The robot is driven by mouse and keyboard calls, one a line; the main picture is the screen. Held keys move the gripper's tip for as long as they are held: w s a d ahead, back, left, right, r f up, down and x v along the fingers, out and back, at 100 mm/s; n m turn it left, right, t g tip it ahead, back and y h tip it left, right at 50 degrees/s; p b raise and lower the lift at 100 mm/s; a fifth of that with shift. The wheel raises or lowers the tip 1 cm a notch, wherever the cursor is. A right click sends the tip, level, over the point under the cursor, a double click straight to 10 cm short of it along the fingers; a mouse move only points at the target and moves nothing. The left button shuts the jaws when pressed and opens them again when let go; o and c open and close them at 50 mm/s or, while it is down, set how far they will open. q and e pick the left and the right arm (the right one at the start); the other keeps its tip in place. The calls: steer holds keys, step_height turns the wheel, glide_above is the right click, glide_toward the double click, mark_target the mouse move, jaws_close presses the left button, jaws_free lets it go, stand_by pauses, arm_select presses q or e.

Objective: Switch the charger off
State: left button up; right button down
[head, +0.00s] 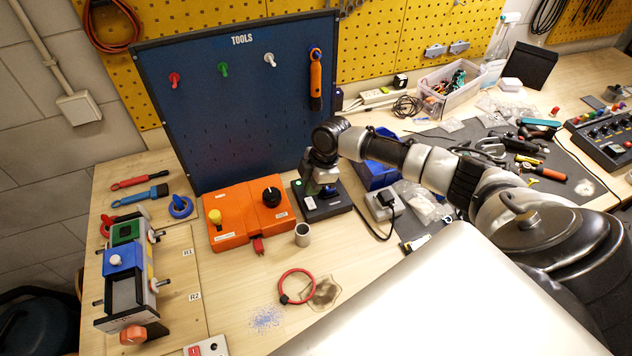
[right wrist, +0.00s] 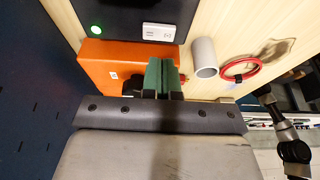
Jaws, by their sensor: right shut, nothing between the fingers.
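The charger looks to be the black box (head: 335,208) on the bench, right of the orange box. Its green light (right wrist: 96,30) glows, and a white switch or label plate (right wrist: 159,33) sits on its top. My right gripper (head: 326,191) is over the charger in the head view and partly covers its top. In the right wrist view the green fingertips (right wrist: 161,74) are together with nothing between them, just below the white plate in the picture. I cannot tell whether they touch anything. My left gripper is not in view.
The orange box (head: 235,229) with a yellow button and black knob stands left of the charger. A grey cup (head: 302,236) and a red ring (head: 296,272) lie in front. The blue TOOLS board (head: 225,130) rises behind. A blue bin (head: 378,173) and adapter (head: 384,203) are right.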

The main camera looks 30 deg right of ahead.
arm_select(q)
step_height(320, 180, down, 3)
steer(key=b, duration=0.3)
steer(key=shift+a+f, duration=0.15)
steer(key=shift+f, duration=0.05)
arm_select(e)
steer(key=v, duration=0.9)
steer(key=shift+r, duration=0.35)
